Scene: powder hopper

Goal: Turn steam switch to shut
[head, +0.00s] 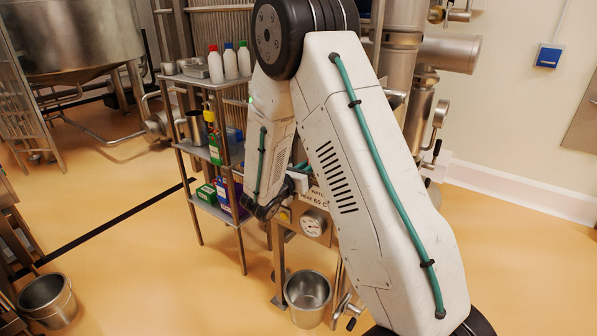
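A small metal panel stands in the middle of the head view, with a round white dial gauge (313,223) and a partly covered label (328,203) on it. A yellowish part (283,215) shows at the panel's left edge; I cannot tell what it is. I cannot make out the steam switch or its setting; my arm covers much of the panel. My forearm hangs down from the elbow, and its wrist end is close to the panel's upper left side. My gripper's fingers cannot be made out there, nor whether they touch anything.
A metal shelf rack (205,152) with bottles (230,62) and boxes (207,194) stands just left of my wrist. A steel bucket (307,293) sits below the panel, another bucket (47,298) at lower left. Steel pipes (400,75) rise behind my arm. Floor at left is open.

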